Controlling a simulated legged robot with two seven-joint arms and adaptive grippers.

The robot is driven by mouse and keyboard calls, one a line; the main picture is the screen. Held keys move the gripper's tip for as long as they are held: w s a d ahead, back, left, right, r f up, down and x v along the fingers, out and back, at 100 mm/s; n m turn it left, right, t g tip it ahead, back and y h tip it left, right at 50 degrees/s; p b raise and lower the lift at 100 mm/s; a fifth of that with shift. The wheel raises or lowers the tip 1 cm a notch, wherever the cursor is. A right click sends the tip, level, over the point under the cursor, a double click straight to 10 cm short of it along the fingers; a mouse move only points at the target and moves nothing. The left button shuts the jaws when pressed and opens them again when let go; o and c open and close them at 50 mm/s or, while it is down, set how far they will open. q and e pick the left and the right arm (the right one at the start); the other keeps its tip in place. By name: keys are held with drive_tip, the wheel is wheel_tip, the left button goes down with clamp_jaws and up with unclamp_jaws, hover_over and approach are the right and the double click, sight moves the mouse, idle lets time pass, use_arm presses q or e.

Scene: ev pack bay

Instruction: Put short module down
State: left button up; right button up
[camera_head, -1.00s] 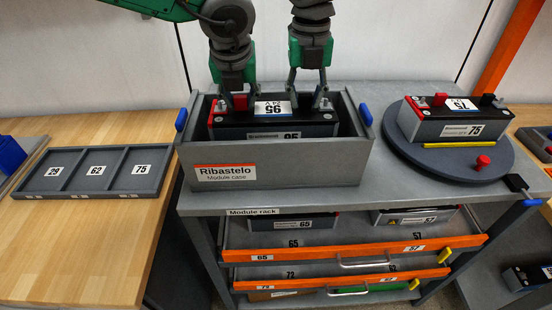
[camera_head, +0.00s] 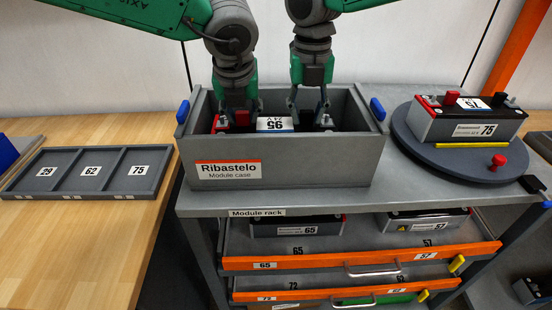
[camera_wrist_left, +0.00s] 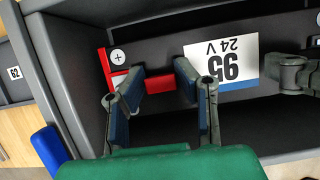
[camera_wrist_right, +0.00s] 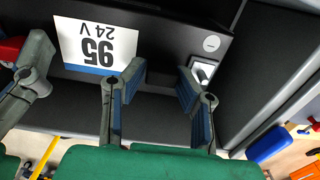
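The short module (camera_head: 275,124), black with a white "95 24 V" label, sits level and low inside the grey Ribastelo module case (camera_head: 320,165). The case's front wall hides its lower part, and I cannot tell whether it touches the floor. My right gripper (camera_head: 309,120) straddles a dark block at the module's other end (camera_wrist_right: 162,82). Both grippers reach down inside the case.
A module marked 75 (camera_head: 470,122) sits on a round turntable (camera_head: 425,148) at the right. A grey tray with slots 29, 62 and 75 (camera_head: 90,170) lies on the wooden bench at the left. Open rack drawers (camera_head: 360,258) stick out below the case.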

use_arm(q)
drive_tip(key=shift+o, duration=1.2)
use_arm(e)
drive_tip(key=shift+o, duration=1.2)
drive_tip(key=shift+r, duration=0.1)
use_arm(q)
drive_tip(key=shift+d+r, duration=0.1)
drive_tip(key=shift+d, duration=1)
use_arm(e)
drive_tip(key=shift+d, duration=1.15)
use_arm(q)
drive_tip(key=v, duration=0.4)
drive_tip(key=a+v, duration=0.1)
drive_tip(key=v, duration=0.1)
drive_tip(key=shift+s+r, duration=0.15)
use_arm(e)
drive_tip(key=shift+a, duration=0.9)
drive_tip(key=shift+d, duration=0.6)
drive_tip(key=shift+d+r, duration=0.1)
use_arm(q)
drive_tip(key=r, duration=0.1)
drive_tip(key=s+d+r, duration=0.1)
drive_tip(key=r, duration=0.1)
drive_tip(key=s+r, duration=0.1)
drive_tip(key=r, duration=0.1)
drive_tip(key=shift+d, duration=0.35)
use_arm(e)
wheel_tip(320, 180, up, 12)
use_arm(q)
drive_tip(key=shift+a, duration=0.25)
